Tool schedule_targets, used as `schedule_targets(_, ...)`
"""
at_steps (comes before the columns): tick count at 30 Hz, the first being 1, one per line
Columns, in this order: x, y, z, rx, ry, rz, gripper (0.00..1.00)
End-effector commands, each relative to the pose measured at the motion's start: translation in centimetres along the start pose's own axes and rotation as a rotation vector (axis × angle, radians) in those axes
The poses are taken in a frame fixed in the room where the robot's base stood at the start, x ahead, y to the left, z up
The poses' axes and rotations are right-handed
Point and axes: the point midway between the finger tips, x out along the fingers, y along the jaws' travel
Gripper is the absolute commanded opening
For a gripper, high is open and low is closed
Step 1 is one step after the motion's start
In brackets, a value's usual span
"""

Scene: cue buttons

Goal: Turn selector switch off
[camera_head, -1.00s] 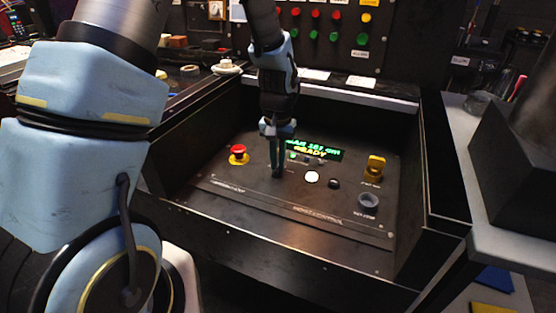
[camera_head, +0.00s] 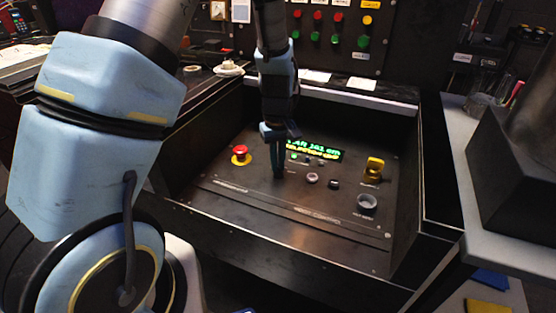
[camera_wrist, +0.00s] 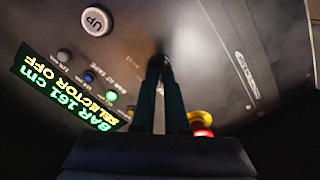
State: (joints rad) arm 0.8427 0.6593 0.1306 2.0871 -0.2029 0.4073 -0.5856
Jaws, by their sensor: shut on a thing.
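My gripper (camera_head: 278,174) points down at the left-middle of the sloped black control panel (camera_head: 240,181), its fingers at the panel face. In the wrist view the two dark fingers (camera_wrist: 160,68) are close together. The selector switch is at their tips and is hidden by them; I cannot see its knob angle. The panel display (camera_head: 315,149) glows green and yellow. In the wrist view the display (camera_wrist: 68,90) reads "BAR 161 cm" and "SELECTOR OFF".
A red mushroom button (camera_head: 240,152) on a yellow base is left of my gripper. To the right are a round "UP" button (camera_head: 312,179), a small black button (camera_head: 333,184), a yellow switch (camera_head: 374,166) and a grey ring (camera_head: 366,202). Raised side walls enclose the panel.

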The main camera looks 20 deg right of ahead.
Motion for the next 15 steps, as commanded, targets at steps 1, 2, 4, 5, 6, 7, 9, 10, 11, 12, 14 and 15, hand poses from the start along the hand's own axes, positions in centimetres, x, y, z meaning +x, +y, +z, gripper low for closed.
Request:
schedule_targets(1,-0.07,0.02,-0.04,-0.007,0.001,0.001,0.0)
schedule_targets(2,-0.06,0.02,-0.04,-0.01,0.001,0.001,0.0)
schedule_targets(4,-0.05,0.03,-0.04,-0.016,0.002,0.001,0.0)
schedule_targets(5,-0.04,0.03,-0.04,-0.017,0.002,0.001,0.0)
schedule_targets(6,-0.04,0.03,-0.05,-0.019,0.002,0.001,0.0)
schedule_targets(7,-0.03,0.03,-0.05,-0.019,0.001,0.001,0.0)
schedule_targets(9,-0.03,0.03,-0.05,-0.02,0.001,0.001,0.0)
schedule_targets(10,-0.03,0.03,-0.05,-0.02,0.001,0.001,0.0)
schedule_targets(11,-0.03,0.03,-0.05,-0.02,0.001,0.001,0.0)
schedule_targets(12,-0.03,0.03,-0.05,-0.019,0.001,0.001,0.0)
schedule_targets(14,-0.03,0.02,-0.05,-0.019,0.001,0.001,0.0)
schedule_targets(15,-0.03,0.02,-0.06,-0.019,0.001,0.001,0.12)
